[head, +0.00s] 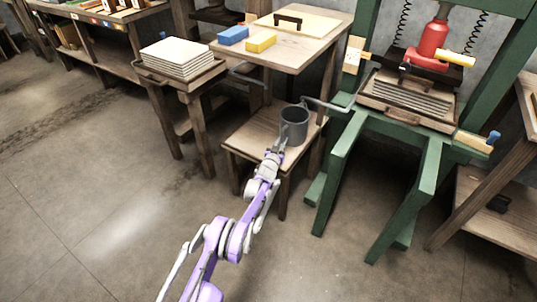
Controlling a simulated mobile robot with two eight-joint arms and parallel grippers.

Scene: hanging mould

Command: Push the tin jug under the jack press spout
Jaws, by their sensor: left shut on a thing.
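The dark grey tin jug (294,127) stands upright on a low wooden stand beside the green jack press (425,160). The press's grey spout (328,105) runs left from the press tray, and its end shows just above the jug's right rim. I cannot tell exactly how the spout end lines up with the jug's opening in depth. My left gripper (276,152) reaches in from below and is shut on the jug at its near left side. The jug's handle is not clear behind the fingers. My right gripper is out of view.
The low wooden stand (248,138) has bare room left of the jug. Behind it a wooden table (305,58) holds a blue block (233,35) and a yellow block (261,43). A stack of pale sheets (178,57) stands at left. The floor in front is clear.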

